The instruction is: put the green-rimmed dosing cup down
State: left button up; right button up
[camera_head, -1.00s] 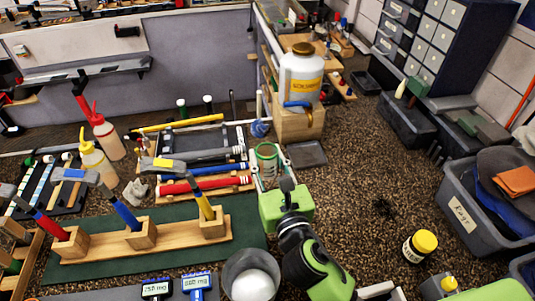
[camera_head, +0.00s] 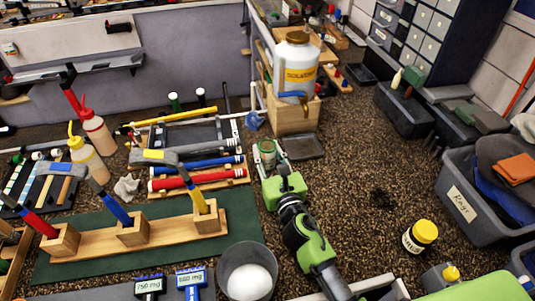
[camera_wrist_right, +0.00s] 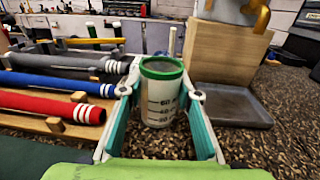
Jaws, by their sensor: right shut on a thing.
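The green-rimmed dosing cup (camera_head: 266,147) is upright, a pale cup with dark level marks that show in the right wrist view (camera_wrist_right: 162,100). My right gripper (camera_head: 270,160) is shut on it, with one teal-lined finger on each side of the cup in the right wrist view. The cup is in front of the wooden block under the big white bottle, left of the dark flat tray (camera_head: 303,147). Whether its base touches the speckled bench top (camera_head: 345,190) cannot be told. My left gripper does not show.
The white bottle (camera_head: 296,65) stands on a wooden block (camera_head: 292,117) behind the cup. A rack with red (camera_head: 185,182) and blue (camera_head: 200,163) grips lies to the left. Hammers stand in a wooden holder (camera_head: 95,242) nearer.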

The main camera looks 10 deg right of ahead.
jog(key=shift+f, duration=0.1)
jog(key=o, duration=1.2)
jog(key=shift+s, duration=0.15)
jog(key=s, duration=0.3)
jog(key=s+b, duration=0.1)
jog(key=s, duration=0.3)
jog(key=s+d+b, duration=0.1)
jog(key=s, duration=0.2)
jog(key=shift+s, duration=0.85)
